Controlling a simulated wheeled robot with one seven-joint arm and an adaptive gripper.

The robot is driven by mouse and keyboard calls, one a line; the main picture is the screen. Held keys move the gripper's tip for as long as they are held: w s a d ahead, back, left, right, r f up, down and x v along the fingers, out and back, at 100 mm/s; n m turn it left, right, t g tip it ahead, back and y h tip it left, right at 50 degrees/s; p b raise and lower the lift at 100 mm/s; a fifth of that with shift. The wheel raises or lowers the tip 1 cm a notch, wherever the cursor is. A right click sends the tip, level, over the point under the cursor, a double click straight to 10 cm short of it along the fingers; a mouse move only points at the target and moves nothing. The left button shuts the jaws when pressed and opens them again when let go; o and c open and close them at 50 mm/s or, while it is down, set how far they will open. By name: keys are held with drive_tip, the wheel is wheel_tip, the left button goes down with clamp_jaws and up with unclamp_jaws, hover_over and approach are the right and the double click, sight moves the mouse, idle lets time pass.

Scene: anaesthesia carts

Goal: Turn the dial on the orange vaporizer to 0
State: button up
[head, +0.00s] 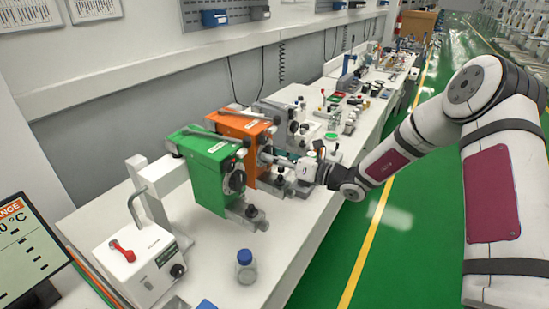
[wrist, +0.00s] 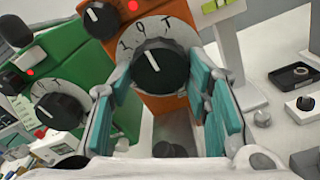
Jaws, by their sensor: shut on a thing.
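The orange vaporizer (head: 238,126) stands between a green one and a grey one on the bench. In the wrist view its orange body (wrist: 180,18) carries a black dial (wrist: 160,66) on a pale scale marked 1, 0 and T. A short white line shows on the dial's face; which mark it lines up with is hard to tell. My gripper (wrist: 160,74) has its teal-padded fingers on either side of the dial, shut on it. In the head view my gripper (head: 276,164) reaches the orange vaporizer's front from the right, hiding the dial.
The green vaporizer (head: 207,168) stands close on the near side, with its own black dial (wrist: 60,111). A clear bottle with a blue cap (head: 245,265) and a white box with a red lever (head: 135,258) are nearer. Several small items crowd the bench beyond.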

drive_tip(key=o, duration=1.2)
drive_tip(key=v, duration=1.2)
drive_tip(key=s+a+r+n+g+h, duration=0.3)
drive_tip(key=s+r+n+g, duration=0.15)
drive_tip(key=s+n, duration=0.45)
drive_tip(key=s+a+r+n+g+h, duration=0.3)
drive_tip(key=s+r+n+g, duration=0.15)
drive_tip(key=s+n, duration=0.4)
drive_tip(key=s+d+r+n+t+h, duration=0.1)
drive_tip(key=s+d+r+n+h, duration=0.2)
drive_tip(key=s+d+n, duration=0.1)
drive_tip(key=s+d+r+n+t+h, duration=0.2)
drive_tip(key=s+d+r+n+h, duration=0.1)
drive_tip(key=s, duration=0.3)
drive_tip(key=s+d+r+n+t+h, duration=0.2)
drive_tip(key=s+d+n+h, duration=0.1)
drive_tip(key=s+d+n, duration=0.2)
drive_tip(key=shift+s+d+r, duration=0.2)
drive_tip(key=shift+d+r, duration=0.15)
drive_tip(key=shift+r, duration=0.05)
